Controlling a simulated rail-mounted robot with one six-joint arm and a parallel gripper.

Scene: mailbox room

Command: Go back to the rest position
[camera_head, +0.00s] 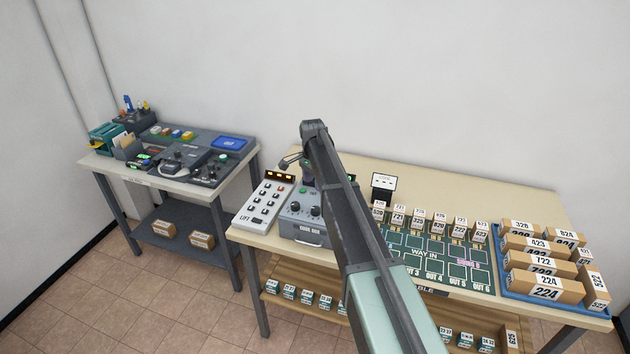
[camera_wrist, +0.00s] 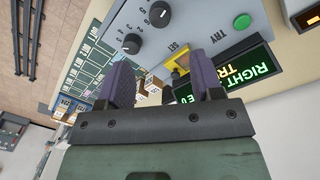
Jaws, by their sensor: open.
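My arm (camera_head: 350,215) reaches up from the bottom of the head view over the long table (camera_head: 400,172). Its far end is near the grey code box (camera_head: 303,215), and it hides part of the table behind it. In the wrist view my gripper (camera_wrist: 163,85) is open, with its two purple-grey fingers apart. The code box panel (camera_wrist: 180,35) with its dials and a green button (camera_wrist: 242,21) lies just beyond the fingers. A yellow part (camera_wrist: 181,63) shows between the fingers; I cannot tell whether they touch it. A display with green and orange letters (camera_wrist: 235,72) is beside the right finger.
The white lift panel (camera_head: 264,203) stands left of the code box. A green numbered board (camera_head: 430,258) with several small boxes lies to the right, then a blue tray (camera_head: 508,290) of numbered boxes. A second table (camera_head: 170,180) with devices stands at left. Open floor (camera_head: 170,290) lies in front.

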